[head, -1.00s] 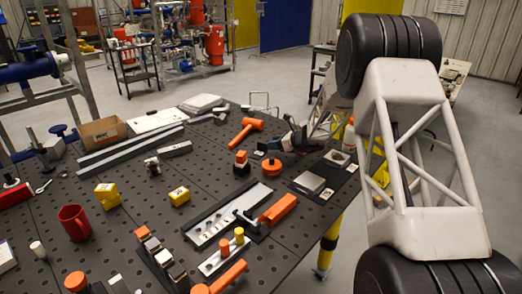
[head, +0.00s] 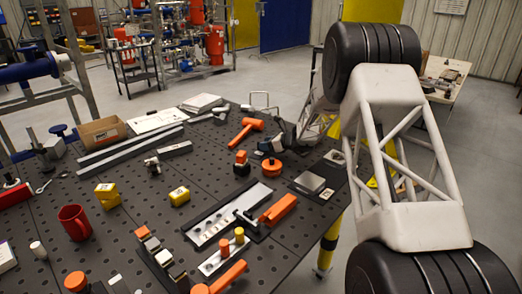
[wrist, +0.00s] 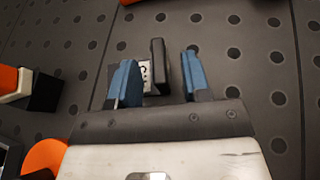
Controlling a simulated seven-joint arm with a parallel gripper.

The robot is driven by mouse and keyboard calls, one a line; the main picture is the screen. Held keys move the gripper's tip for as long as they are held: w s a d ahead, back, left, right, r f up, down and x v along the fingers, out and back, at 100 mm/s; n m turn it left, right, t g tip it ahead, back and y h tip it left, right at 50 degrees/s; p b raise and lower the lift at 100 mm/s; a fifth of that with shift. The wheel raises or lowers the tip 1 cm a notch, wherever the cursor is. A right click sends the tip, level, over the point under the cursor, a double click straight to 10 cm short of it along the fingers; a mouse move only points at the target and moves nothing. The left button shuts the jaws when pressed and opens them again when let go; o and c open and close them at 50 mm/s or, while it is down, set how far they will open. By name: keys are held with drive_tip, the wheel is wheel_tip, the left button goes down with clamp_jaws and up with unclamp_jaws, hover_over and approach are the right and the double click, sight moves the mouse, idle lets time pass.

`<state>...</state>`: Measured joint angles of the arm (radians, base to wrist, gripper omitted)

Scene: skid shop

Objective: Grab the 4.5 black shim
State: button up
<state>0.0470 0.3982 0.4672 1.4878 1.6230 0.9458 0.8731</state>
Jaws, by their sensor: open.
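A dark, narrow block that looks like the black shim (wrist: 158,62) stands between the blue fingertips of my gripper (wrist: 159,70) in the wrist view. A small white label with dark marks (wrist: 143,76) lies just left of it, partly covered by the left finger; I cannot read the marks. My gripper is open, with a clear gap between the block and the right finger and a smaller one on the left. In the head view my gripper (head: 271,146) is low over the table behind the orange round knob, and it hides the block there.
An orange round knob (head: 272,168) and an orange-topped stack (head: 241,160) are close to my gripper. An orange hammer (head: 246,128) lies behind. A grey block on a dark plate (head: 309,182) sits to the right. The perforated table (wrist: 240,75) is clear right of my fingers.

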sight(259, 150)
drive_tip(key=shift+x, duration=1.7)
clamp_jaws()
